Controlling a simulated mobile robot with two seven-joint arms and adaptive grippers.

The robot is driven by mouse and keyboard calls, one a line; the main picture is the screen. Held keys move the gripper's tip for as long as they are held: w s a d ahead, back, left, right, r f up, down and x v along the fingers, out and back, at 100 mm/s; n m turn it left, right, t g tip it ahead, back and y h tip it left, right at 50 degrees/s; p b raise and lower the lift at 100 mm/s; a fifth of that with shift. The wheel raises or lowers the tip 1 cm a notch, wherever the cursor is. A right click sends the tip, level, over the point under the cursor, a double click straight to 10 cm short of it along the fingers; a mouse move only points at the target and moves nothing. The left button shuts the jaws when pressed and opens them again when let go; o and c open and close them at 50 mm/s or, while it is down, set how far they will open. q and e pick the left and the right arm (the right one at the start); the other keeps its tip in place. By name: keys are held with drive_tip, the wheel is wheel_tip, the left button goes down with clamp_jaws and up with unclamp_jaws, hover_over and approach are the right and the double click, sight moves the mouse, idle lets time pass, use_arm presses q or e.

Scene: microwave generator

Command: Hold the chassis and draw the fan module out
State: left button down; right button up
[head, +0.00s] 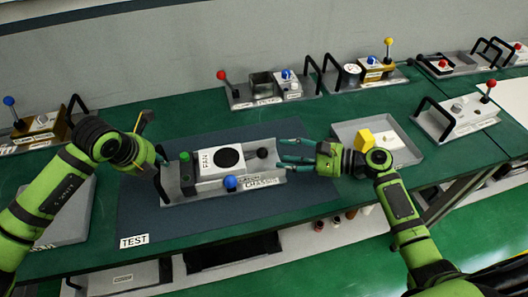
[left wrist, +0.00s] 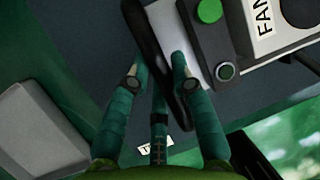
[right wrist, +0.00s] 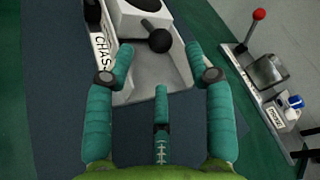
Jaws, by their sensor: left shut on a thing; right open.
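The grey chassis (head: 268,193) sits on the dark blue mat, with a label on its front edge. The white fan module (head: 210,167), marked FAN with a black disc on top, sits in it. My left gripper (head: 160,165) is shut on the chassis's black handle (left wrist: 150,40) at its left end. My right gripper (head: 290,152) is open at the chassis's right end. In the right wrist view its fingers stand to both sides of the black ball knob (right wrist: 160,40), a little short of it. A blue knob (head: 231,183) and a green button (head: 184,157) also show.
The dark mat (head: 150,215) has bare room in front of the chassis and carries a TEST label (head: 134,241). Other handled modules (head: 262,92) line the back.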

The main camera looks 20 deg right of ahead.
sight(264, 153)
drive_tip(key=x, duration=0.7)
drive_tip(key=shift+a, duration=0.1)
drive_tip(key=shift+w, duration=0.1)
clamp_jaws()
